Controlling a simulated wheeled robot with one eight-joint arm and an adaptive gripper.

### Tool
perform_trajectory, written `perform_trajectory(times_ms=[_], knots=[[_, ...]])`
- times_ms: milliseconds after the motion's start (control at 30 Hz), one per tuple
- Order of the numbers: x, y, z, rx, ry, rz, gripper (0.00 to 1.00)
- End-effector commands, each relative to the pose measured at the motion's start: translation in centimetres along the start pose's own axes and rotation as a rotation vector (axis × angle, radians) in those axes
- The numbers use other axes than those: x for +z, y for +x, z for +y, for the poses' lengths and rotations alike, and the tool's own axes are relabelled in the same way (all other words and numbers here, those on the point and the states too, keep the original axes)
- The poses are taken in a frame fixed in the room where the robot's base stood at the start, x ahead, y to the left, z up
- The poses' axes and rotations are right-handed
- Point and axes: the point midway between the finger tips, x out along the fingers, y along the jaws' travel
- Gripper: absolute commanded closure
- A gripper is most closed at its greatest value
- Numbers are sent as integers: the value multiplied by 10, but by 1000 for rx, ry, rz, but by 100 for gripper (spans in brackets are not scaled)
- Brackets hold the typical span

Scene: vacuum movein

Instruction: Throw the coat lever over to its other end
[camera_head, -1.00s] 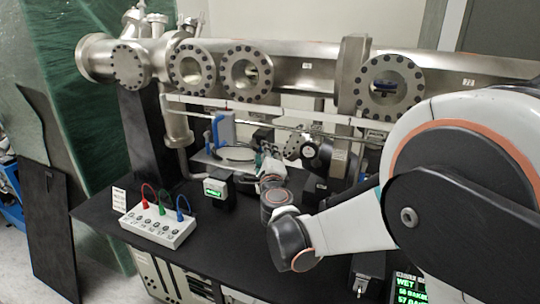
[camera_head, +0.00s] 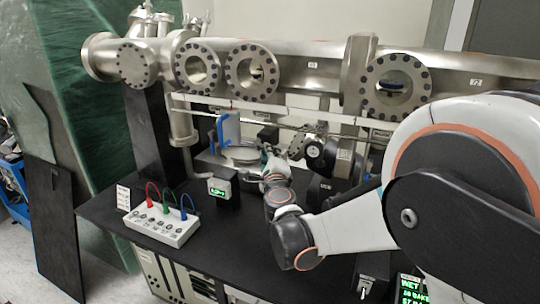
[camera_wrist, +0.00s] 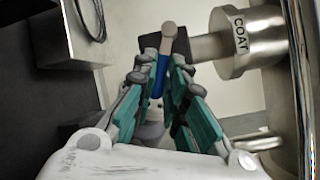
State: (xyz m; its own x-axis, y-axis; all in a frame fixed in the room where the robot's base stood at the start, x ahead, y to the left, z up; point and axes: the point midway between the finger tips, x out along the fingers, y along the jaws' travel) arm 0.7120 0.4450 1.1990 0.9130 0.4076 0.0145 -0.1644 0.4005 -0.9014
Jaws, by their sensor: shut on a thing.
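The coat lever's metal cylinder (camera_wrist: 240,42), marked COAT, is at the upper right of the wrist view. A short shaft runs left from it to a dark block with a rounded pale end (camera_wrist: 168,33). A blue part (camera_wrist: 159,77) shows between the teal-padded fingers of my gripper (camera_wrist: 164,62). My gripper is shut on the lever, with its fingertips at the dark block. In the head view my gripper (camera_head: 268,157) is small, beyond my wrist, and the lever there is mostly hidden by it and too small to make out.
A steel vacuum chamber (camera_head: 310,75) with round flanged ports spans the back. A white box (camera_head: 163,225) with red, green and blue leads and a small green display (camera_head: 220,187) stand on the black bench, left of my arm. A blue-edged part (camera_head: 228,130) stands behind.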

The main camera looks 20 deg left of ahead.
Motion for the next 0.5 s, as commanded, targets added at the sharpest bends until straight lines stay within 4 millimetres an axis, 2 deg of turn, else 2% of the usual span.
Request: perform_trajectory(times_ms=[500], knots=[[-2,3,17,-104,207,-47,100]])
